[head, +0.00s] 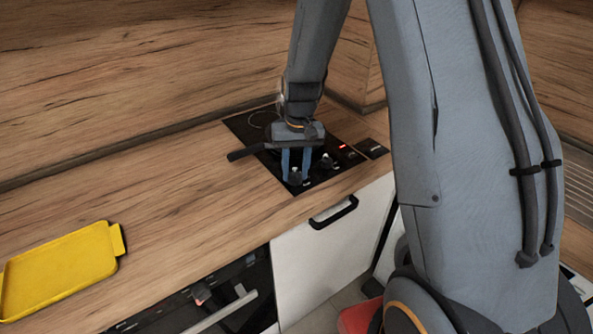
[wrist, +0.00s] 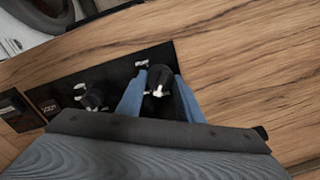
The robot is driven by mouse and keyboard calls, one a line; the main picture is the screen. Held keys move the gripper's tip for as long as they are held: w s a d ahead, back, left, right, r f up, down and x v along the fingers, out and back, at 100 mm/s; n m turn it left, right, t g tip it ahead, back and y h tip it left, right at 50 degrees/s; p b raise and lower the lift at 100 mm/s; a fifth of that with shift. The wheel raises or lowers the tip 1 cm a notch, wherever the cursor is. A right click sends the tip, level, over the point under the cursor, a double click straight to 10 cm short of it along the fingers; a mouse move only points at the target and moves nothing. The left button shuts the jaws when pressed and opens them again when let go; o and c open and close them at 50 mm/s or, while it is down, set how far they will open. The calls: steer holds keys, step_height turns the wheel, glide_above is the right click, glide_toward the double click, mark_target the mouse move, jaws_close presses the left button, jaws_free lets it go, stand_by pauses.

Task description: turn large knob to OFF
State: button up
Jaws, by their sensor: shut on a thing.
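A black hob (head: 240,124) is set into the wooden worktop, with its control knobs near the front right. My gripper (head: 295,172) points down over the front edge of the hob. Its two blue fingers are shut on the large black knob (wrist: 159,88), one finger on each side. This knob also shows low between the fingers in the head view (head: 295,176). It has a white pointer mark, and a small white label lies beside it. I cannot read its setting. A second, smaller-looking black knob (wrist: 93,98) stands apart from the fingers, also visible in the head view (head: 327,161).
A red light (head: 342,146) glows on the hob. A small black plate (head: 373,148) lies right of it. A yellow tray (head: 60,268) is at the left of the worktop. A white cupboard door with a black handle (head: 334,212) is below. The worktop between tray and hob is clear.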

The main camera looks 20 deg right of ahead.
steer(key=n, duration=0.3)
steer(key=shift+w+r+n, duration=0.1)
steer(key=shift+w+n, duration=0.1)
steer(key=shift+n, duration=0.1)
steer(key=shift+n+b, duration=0.35)
steer(key=shift+n, duration=1.45)
steer(key=o, duration=1.1)
steer(key=shift+c, duration=0.2)
steer(key=shift+d+r+b, duration=0.2)
steer(key=shift+r+b, duration=0.9)
steer(key=shift+r, duration=2.75)
